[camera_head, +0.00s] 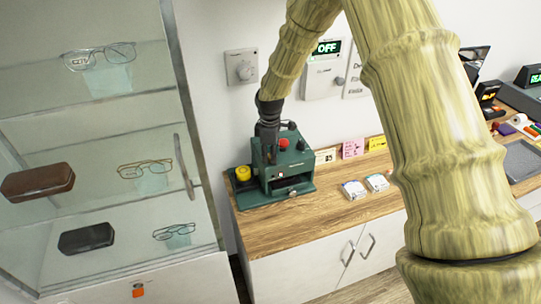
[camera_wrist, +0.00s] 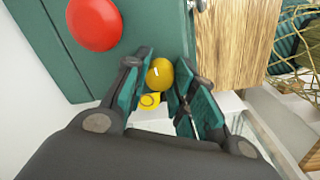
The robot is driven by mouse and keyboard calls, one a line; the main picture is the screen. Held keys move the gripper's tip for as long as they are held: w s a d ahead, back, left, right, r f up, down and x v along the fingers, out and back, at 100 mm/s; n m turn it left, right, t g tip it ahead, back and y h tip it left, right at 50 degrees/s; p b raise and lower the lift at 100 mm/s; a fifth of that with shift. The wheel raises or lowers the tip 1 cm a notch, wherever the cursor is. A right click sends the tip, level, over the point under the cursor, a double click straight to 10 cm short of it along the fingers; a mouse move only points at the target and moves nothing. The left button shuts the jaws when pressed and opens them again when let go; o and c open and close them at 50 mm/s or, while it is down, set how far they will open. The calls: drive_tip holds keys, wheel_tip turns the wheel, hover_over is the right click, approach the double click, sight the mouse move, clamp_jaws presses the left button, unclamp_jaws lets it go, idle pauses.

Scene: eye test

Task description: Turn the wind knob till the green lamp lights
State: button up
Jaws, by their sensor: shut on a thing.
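The dark green machine (camera_head: 305,168) stands on the wooden counter, with a red button (camera_head: 283,143) on top. The button also shows in the wrist view (camera_wrist: 93,25). My gripper (camera_head: 269,158) points down at the machine's left part. In the wrist view, my gripper (camera_wrist: 168,88) has its teal-padded fingers on either side of a round yellow knob (camera_wrist: 160,73) with a short white mark, and is shut on it. No label on the knob can be read. A smaller yellow piece (camera_wrist: 150,100) shows beyond it. I see no lit green lamp on the machine.
A yellow round part (camera_head: 243,173) sits at the machine's left. A glass cabinet (camera_head: 190,160) with eyeglasses stands at left. A wall box (camera_head: 323,82) has a green "OFF" display. Cards and small packs (camera_head: 354,189) lie to the right. My arm hides part of the counter.

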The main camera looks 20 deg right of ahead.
drive_tip(key=m, duration=0.4)
drive_tip(key=shift+w+m+b, duration=0.1)
drive_tip(key=shift+m+b, duration=0.2)
drive_tip(key=m, duration=0.3)
drive_tip(key=shift+m, duration=0.4)
drive_tip(key=m, duration=0.4)
drive_tip(key=shift+r+g, duration=0.1)
drive_tip(key=shift+g, duration=0.2)
drive_tip(key=m, duration=0.5)
drive_tip(key=shift+w, duration=0.1)
drive_tip(key=m, duration=0.3)
drive_tip(key=shift+m, duration=0.3)
drive_tip(key=m, duration=0.4)
drive_tip(key=shift+m+g, duration=0.3)
drive_tip(key=m, duration=0.4)
drive_tip(key=shift+d+p, duration=0.1)
drive_tip(key=shift+p, duration=0.2)
drive_tip(key=shift+m+p, duration=0.3)
drive_tip(key=shift+m, duration=1.9)
